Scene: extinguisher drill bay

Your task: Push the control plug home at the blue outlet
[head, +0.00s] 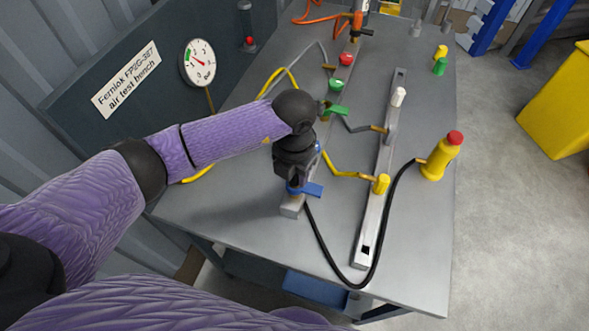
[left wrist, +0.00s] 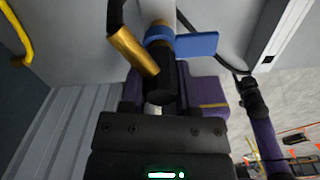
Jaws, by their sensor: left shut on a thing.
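My left gripper (head: 292,179) is over the front part of the grey bench, shut on the control plug. In the left wrist view the plug (left wrist: 161,85) is a black cylinder with a brass side fitting (left wrist: 133,52) and a black hose. The plug is in line with the blue outlet (head: 313,190), a blue collar with a flat blue tab on a small grey block (head: 291,207). Its tab (left wrist: 197,45) also shows in the left wrist view. The plug's end meets the collar; how deep it sits is hidden. A dark hand of my right arm (left wrist: 250,97) shows small, its fingers unclear.
The black hose (head: 322,250) loops to a yellow pendant (head: 438,160) with a red button. A grey rail (head: 372,225) with a yellow plug (head: 381,184) stands to the right. Green (head: 336,109) and red outlets lie behind. The gauge panel (head: 240,65) bounds the bench's left.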

